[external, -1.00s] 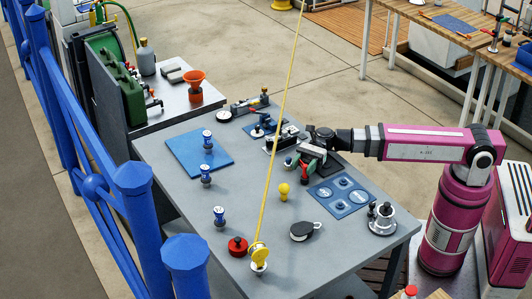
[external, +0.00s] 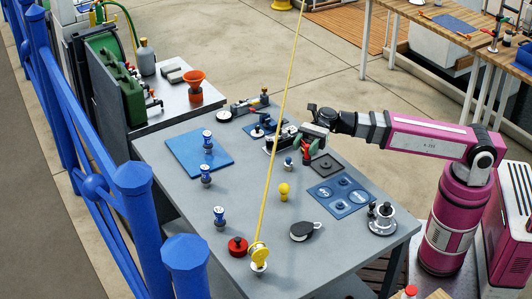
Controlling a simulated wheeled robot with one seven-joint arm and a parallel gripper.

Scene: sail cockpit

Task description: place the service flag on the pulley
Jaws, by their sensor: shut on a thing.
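My gripper (external: 310,142) is above the table's back right part, shut on a small red and green thing, which looks like the service flag (external: 306,152). The red part hangs below the jaws; the jaws hide some of it. It is raised above the tabletop, close to a dark square pad (external: 325,167). A black and white rounded block, which looks like the pulley (external: 305,231), lies on the table's front right part, apart from my gripper.
A yellow line rises from a yellow spool (external: 259,254) across the table's middle. A yellow knob (external: 284,190), a blue panel (external: 341,196), a silver winch (external: 382,218) and a red pot (external: 237,246) stand around the pulley.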

